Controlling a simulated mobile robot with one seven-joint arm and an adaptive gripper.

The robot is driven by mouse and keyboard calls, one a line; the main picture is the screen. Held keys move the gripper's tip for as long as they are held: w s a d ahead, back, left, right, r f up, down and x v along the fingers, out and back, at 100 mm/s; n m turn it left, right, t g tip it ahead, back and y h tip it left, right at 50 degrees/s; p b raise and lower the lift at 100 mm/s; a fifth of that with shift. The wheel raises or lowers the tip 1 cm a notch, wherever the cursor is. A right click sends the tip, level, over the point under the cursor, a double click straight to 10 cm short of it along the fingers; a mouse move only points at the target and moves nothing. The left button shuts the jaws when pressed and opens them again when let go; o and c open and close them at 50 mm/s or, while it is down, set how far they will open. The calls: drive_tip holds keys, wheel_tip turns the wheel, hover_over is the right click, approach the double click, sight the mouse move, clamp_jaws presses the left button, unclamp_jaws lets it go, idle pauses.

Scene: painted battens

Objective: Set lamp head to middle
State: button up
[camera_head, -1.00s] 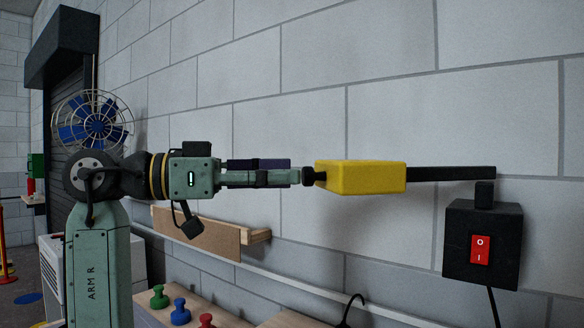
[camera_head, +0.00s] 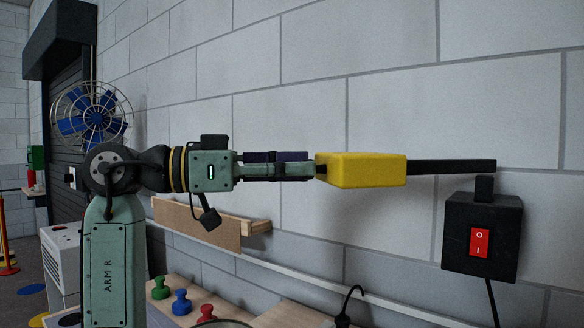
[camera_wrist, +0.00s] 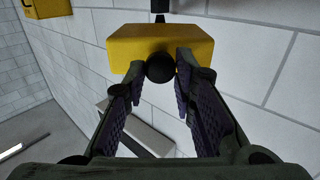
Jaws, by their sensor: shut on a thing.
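The lamp head (camera_head: 362,171) is a yellow block on a black bar (camera_head: 450,167). The bar lies nearly level, running left from above a short black post on a black switch box (camera_head: 482,237) with a red rocker switch (camera_head: 480,242). My gripper (camera_head: 312,168) comes from the left, level with the head. In the wrist view the lamp head (camera_wrist: 158,47) is straight ahead, and its round black knob (camera_wrist: 160,68) sits between the fingertips. My gripper is shut on this knob. In the head view the fingers hide the knob.
A grey block wall stands close behind the lamp. A wooden ledge (camera_head: 200,222) is on the wall below my gripper. Green, blue (camera_head: 181,302) and red knobs stand on a bench below. A caged fan (camera_head: 94,117) is at the far left.

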clamp_jaws()
